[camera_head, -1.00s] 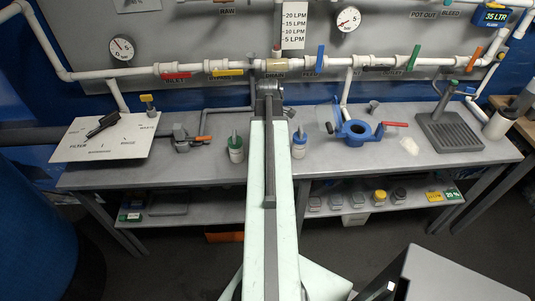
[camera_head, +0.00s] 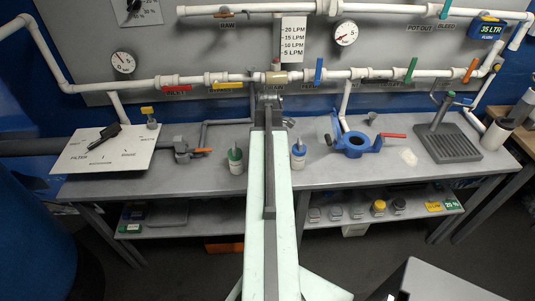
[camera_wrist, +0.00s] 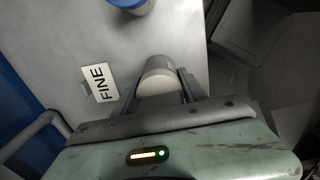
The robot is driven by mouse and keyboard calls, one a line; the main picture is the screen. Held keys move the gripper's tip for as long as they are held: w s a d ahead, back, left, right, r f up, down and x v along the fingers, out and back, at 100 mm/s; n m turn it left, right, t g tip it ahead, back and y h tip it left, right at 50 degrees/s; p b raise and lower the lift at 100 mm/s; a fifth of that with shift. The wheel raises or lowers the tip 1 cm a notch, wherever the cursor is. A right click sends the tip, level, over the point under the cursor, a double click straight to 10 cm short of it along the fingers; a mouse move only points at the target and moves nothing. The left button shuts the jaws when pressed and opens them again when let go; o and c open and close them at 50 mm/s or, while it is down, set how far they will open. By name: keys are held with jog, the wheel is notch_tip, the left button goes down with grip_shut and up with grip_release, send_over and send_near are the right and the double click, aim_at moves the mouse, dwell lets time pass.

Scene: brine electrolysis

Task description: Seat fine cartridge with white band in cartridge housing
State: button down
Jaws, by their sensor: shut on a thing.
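My gripper (camera_wrist: 165,90) is shut on a pale cylinder, the fine cartridge (camera_wrist: 161,78), which has a grey rounded end and a whitish part between the fingers. Its far end is not fully visible. A white FINE label (camera_wrist: 98,83) is on the grey surface left of it. In the head view my arm runs up the middle over the bench; the cartridge is hidden there. A blue ring-shaped fitting (camera_head: 338,146) is on the bench right of my arm; I cannot tell whether it is the cartridge housing.
A green-topped bottle (camera_head: 236,160) and a blue-topped bottle (camera_head: 298,157) stand either side of my arm. A white board (camera_head: 75,157) lies at left, a grey rack (camera_head: 450,148) at right. Pipes with coloured valve handles (camera_head: 319,70) cross the wall behind. A blue rounded thing (camera_wrist: 133,4) is above the cartridge.

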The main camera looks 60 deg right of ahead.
notch_tip(320, 180, up, 9)
jog(key=p, duration=0.7)
jog(key=shift+p, duration=0.3)
